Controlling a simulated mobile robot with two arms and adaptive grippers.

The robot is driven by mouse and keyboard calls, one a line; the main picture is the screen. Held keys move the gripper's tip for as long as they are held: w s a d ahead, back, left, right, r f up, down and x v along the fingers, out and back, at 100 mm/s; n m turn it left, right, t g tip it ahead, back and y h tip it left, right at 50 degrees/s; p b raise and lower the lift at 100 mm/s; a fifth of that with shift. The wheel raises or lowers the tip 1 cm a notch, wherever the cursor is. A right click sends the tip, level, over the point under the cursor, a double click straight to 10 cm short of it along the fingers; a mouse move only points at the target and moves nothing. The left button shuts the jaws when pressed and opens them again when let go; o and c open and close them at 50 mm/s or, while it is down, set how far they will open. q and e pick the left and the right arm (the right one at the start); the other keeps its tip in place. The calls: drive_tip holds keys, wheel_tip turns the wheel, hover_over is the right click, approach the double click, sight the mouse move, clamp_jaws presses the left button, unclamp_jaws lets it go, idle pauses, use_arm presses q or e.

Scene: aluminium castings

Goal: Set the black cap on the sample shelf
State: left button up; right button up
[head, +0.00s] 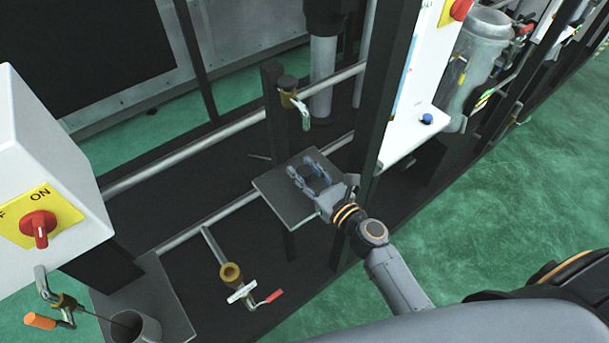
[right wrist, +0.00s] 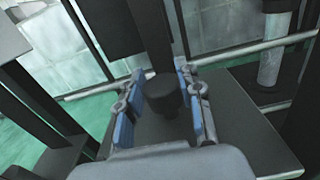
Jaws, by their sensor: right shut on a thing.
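My right gripper (head: 308,170) reaches in from the lower right over a flat dark grey plate, which looks like the sample shelf (head: 272,190). In the right wrist view the blue-padded fingers (right wrist: 160,98) stand on both sides of the black cap (right wrist: 161,90), a short dark cylinder, and are shut on it. The plate (right wrist: 262,130) shows below and to the right of the fingers there. Whether the cap touches the plate is hard to tell. In the head view the fingers mostly hide the cap. My left gripper is not in view.
A brass tap (head: 290,98) stands behind the plate by a dark post (head: 272,120). A dark upright (head: 385,100) and white panel (head: 412,90) are close to the right. A grey cup (head: 148,330) stands on another plate at lower left. A brass valve (head: 231,275) sits below.

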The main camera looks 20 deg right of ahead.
drive_tip(key=shift+f, duration=0.3)
drive_tip(key=shift+f, duration=0.15)
drive_tip(key=o, duration=0.9)
drive_tip(key=shift+r, duration=0.2)
drive_tip(key=shift+b+v, duration=1.95)
drive_tip(key=shift+v, duration=4.1)
